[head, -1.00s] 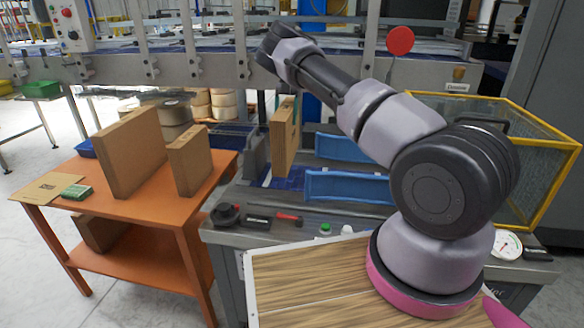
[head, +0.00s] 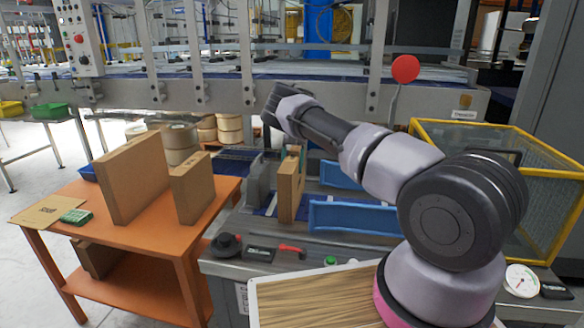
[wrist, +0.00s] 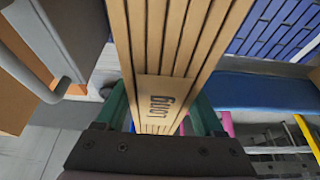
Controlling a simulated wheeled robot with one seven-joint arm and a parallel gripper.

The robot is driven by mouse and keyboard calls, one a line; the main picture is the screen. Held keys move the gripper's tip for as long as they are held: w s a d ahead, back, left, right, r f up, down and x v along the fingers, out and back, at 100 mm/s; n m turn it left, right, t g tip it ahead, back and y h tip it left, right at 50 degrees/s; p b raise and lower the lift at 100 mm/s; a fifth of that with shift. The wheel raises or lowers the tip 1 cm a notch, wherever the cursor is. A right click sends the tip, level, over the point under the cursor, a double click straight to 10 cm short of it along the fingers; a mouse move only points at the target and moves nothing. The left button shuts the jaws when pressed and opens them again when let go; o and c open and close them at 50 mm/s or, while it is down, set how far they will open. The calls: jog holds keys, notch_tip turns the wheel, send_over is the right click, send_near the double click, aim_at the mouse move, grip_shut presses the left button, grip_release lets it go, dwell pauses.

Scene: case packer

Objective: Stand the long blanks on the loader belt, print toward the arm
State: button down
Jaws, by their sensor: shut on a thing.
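My gripper (wrist: 160,112) has green fingers and is shut on a stack of brown long blanks (head: 289,190). In the wrist view the held blanks (wrist: 183,35) show layered edges and a printed "LONG" label between the fingers. A large brown stack (head: 135,180) and a smaller one (head: 192,188) stand on the orange table (head: 150,228).
Blue side plates (head: 355,217) lie right of the belt. A yellow-framed guard (head: 500,130) stands right.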

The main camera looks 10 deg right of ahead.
grip_release()
